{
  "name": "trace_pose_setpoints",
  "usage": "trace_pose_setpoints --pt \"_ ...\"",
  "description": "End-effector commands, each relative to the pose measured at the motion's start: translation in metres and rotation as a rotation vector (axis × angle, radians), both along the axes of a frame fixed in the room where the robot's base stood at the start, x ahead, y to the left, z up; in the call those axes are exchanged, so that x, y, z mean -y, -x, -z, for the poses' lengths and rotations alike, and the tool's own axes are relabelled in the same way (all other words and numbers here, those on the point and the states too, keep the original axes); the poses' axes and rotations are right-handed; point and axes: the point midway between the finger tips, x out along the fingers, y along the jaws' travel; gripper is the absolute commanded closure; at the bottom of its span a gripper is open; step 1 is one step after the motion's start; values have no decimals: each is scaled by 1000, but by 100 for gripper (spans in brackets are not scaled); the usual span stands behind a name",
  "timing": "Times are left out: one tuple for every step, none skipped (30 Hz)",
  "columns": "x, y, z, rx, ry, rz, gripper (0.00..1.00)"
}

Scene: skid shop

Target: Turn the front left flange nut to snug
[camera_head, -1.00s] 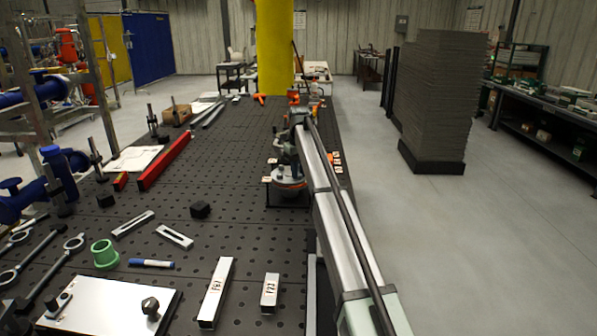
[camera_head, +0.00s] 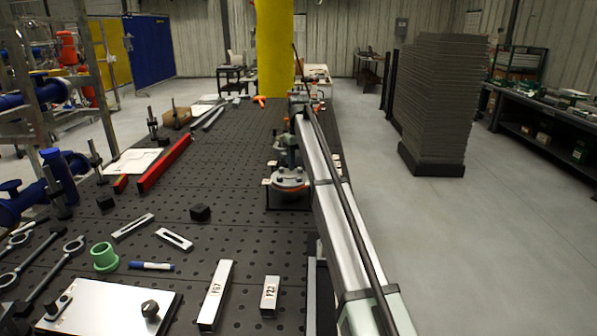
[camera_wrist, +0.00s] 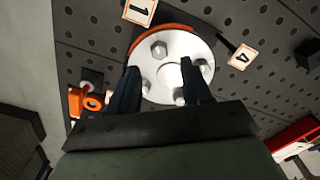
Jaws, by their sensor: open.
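A round pale metal flange (camera_wrist: 172,84) with an orange rim fills the middle of the wrist view. One nut (camera_wrist: 159,48) shows clearly near the top, and another (camera_wrist: 180,96) lies low between my fingers. My gripper (camera_wrist: 160,68) is open, its two dark fingers spread over the flange with nothing held between them. Whether the fingers touch any nut I cannot tell. In the head view the flange (camera_head: 289,180) stands at the table's right side, partly hidden by my arm.
Number tags "1" (camera_wrist: 140,9) and "4" (camera_wrist: 242,56) lie beside the flange. An orange object (camera_wrist: 87,103) is at its left. On the perforated table (camera_head: 240,215) are a red bar (camera_head: 165,163), a green ring (camera_head: 104,257) and marked blocks.

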Motion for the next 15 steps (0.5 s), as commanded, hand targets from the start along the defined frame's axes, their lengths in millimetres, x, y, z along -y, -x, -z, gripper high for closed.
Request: trace_pose_setpoints --pt "0 -1 -12 1 -1 0 51" --pt "0 -1 -18 1 -1 0 51" --pt "0 -2 -26 1 0 0 51" --pt "0 -2 -32 2 0 0 51" --pt "0 -2 -38 2 0 0 51" --pt "0 -1 -45 1 -1 0 51" --pt "0 -2 -50 1 -1 0 51" --pt "0 -2 -55 1 -1 0 51" --pt "0 -1 -62 1 0 0 51" --pt "0 -1 -66 1 0 0 51" --pt "0 -1 -71 1 0 0 51" --pt "0 -1 -75 1 -1 0 51" --pt "0 -1 -79 0 0 0 51" --pt "0 -1 -81 0 0 0 51" --pt "0 -1 -84 0 0 0 51"
